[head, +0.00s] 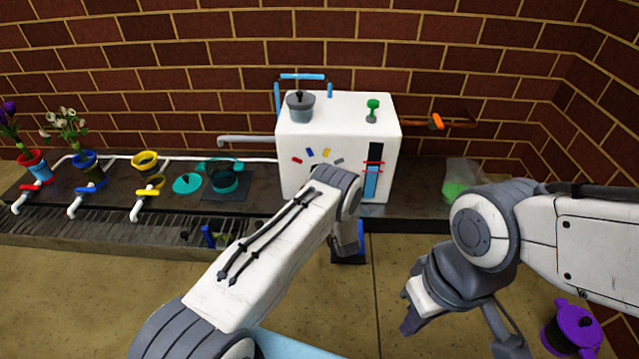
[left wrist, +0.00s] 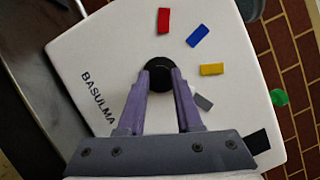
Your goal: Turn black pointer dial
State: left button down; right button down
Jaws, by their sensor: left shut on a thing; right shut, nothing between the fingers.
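The black dial (left wrist: 158,68) is on the front of the white box (head: 345,107). Coloured marks arc around it: red (left wrist: 163,20), blue (left wrist: 197,36), yellow (left wrist: 212,69) and grey (left wrist: 203,102). My left gripper (left wrist: 160,78) has its purple fingers shut on the dial, one on each side. The fingers cover part of the dial, so I cannot tell which way its pointer faces. In the head view, my left arm hides the dial and that gripper. My right gripper (head: 411,322) is shut and empty, low in front of the counter, away from the box.
A grey pot (head: 301,108) and a green knob (head: 372,110) sit on top of the box. A slot with a blue level and red marks (head: 372,172) is at its right. Flower pots and a teal pot (head: 222,178) stand left. A purple pot (head: 573,330) is at lower right.

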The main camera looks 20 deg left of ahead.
pick_arm(q)
jog(key=shift+f+m+t, duration=0.15)
jog(key=shift+m+t, duration=0.15)
jog(key=shift+m, duration=0.8)
jog(key=c, duration=0.6)
grip_release()
jog(key=p+v, duration=0.4)
jog(key=v, duration=0.6)
jog(key=shift+s, duration=0.2)
jog(key=shift+f, duration=0.1)
